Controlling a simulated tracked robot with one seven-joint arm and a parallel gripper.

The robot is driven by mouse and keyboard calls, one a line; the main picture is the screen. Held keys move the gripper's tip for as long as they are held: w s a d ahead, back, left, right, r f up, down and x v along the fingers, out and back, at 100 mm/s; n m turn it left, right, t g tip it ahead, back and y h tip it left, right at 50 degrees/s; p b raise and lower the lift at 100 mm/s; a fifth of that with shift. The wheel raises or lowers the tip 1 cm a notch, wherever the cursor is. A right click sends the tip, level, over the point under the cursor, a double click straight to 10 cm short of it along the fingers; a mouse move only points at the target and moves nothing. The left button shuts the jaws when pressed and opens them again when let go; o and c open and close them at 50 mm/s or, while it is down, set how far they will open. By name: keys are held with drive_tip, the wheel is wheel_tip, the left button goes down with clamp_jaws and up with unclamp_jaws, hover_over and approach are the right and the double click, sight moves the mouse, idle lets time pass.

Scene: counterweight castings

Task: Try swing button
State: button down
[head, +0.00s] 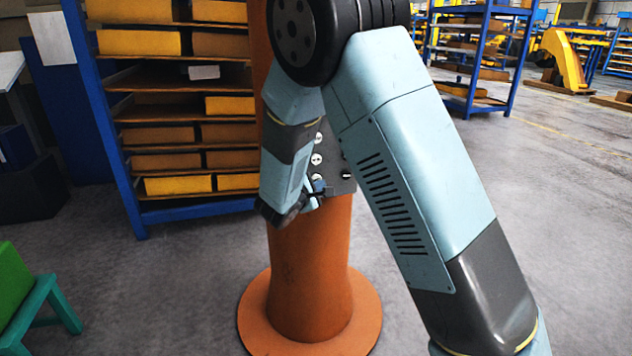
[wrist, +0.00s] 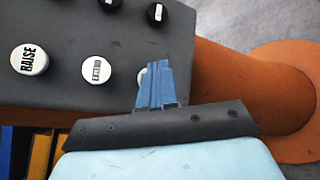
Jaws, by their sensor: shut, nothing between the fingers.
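A dark grey control panel (wrist: 60,70) with several round buttons fills the upper left of the wrist view. A white button (wrist: 29,60) reads RAISE and another white button (wrist: 97,69) reads EXTEND. In the head view, the panel (head: 337,168) is partly behind my arm.
The panel is on an orange pedestal (head: 312,265) with a wide round base. A blue rack (head: 128,190) with yellow bins stands behind on the left. A green stool (head: 40,310) is at lower left.

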drive_tip(key=s, duration=0.2)
drive_tip(key=s+d, duration=0.1)
drive_tip(key=s, duration=0.1)
drive_tip(key=shift+s+d, duration=0.2)
drive_tip(key=shift+s, duration=0.2)
